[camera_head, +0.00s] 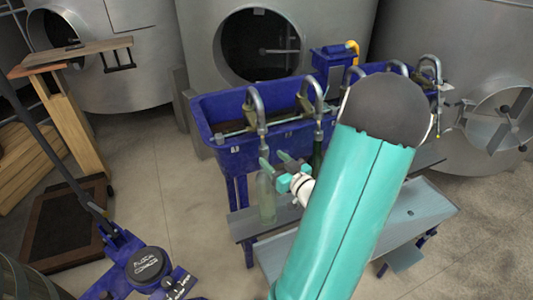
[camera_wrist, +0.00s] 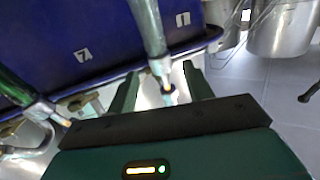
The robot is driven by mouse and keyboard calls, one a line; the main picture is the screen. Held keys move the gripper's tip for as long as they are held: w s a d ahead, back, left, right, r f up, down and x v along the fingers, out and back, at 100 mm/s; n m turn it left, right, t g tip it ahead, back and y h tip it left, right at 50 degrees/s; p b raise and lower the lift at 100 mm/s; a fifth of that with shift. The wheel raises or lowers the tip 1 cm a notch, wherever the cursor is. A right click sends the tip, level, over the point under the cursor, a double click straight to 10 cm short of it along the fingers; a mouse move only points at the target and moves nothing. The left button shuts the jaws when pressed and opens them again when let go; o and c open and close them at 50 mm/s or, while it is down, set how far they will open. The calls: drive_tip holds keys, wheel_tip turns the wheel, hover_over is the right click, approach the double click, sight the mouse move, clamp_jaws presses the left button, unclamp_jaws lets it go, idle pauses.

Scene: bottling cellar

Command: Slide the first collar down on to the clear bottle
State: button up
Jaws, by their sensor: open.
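The clear bottle (camera_head: 266,200) stands upright on the grey bench below the leftmost spout of the blue trough. The first collar appears to be the grey sleeve (camera_head: 262,122) low on that spout. My gripper (camera_head: 274,159) is open at about the height of the bottle's mouth.
The blue trough (camera_head: 225,150) runs behind, with several spouts. A second sleeved spout (camera_wrist: 40,108) is close on the left in the wrist view. A metal bench (camera_head: 420,210) lies under my arm. A pallet truck (camera_head: 145,265) stands front left; the floor between is clear.

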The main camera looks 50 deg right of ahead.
drive_tip(key=v, duration=0.8)
drive_tip(key=shift+s, duration=0.1)
idle(0.3)
